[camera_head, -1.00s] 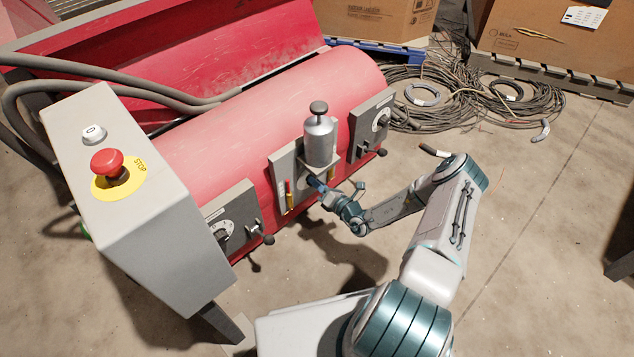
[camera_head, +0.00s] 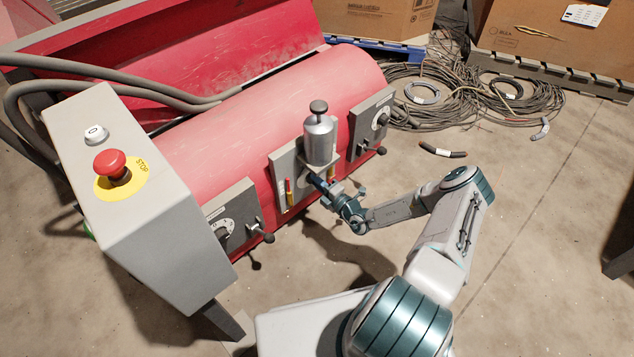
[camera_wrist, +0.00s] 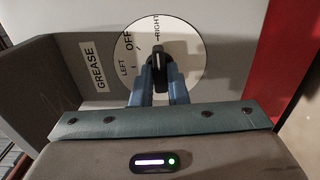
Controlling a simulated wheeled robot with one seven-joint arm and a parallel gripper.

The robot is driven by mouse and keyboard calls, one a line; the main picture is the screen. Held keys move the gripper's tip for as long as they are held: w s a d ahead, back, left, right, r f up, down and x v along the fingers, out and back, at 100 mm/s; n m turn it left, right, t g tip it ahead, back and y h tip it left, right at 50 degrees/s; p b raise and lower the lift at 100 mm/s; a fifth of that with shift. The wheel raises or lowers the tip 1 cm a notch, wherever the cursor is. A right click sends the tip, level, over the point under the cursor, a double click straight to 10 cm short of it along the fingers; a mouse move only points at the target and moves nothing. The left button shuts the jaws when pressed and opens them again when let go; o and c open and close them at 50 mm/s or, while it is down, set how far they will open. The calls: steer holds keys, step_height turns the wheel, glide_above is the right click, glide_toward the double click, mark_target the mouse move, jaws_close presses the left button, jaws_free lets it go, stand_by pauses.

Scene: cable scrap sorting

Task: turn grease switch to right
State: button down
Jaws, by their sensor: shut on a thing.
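The grease switch is a black knob (camera_wrist: 158,52) on a round white dial (camera_wrist: 195,55) marked LEFT, OFF and RIGHT, beside a GREASE label (camera_wrist: 93,66) in the wrist view. The knob points up in that view, towards the RIGHT mark. My gripper (camera_wrist: 158,82) is shut on the knob, with one blue finger on each side. In the head view my gripper (camera_head: 318,181) reaches the middle grey panel (camera_head: 283,163), below a silver canister (camera_head: 319,140), and mostly hides the switch there.
The panel sits on a red drum machine (camera_head: 210,130). Other dial panels flank it, left (camera_head: 232,215) and right (camera_head: 371,124). A control box (camera_head: 150,210) with a red stop button (camera_head: 110,163) stands left. Cable coils (camera_head: 455,95) lie behind; floor at right is open.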

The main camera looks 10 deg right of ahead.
steer(key=shift+s+a, duration=0.1)
stand_by(0.4)
steer(key=c, duration=1.4)
jaws_free()
steer(key=shift+c, duration=0.2)
steer(key=p+v, duration=0.3)
steer(key=v, duration=1.1)
steer(key=shift+p, duration=0.3)
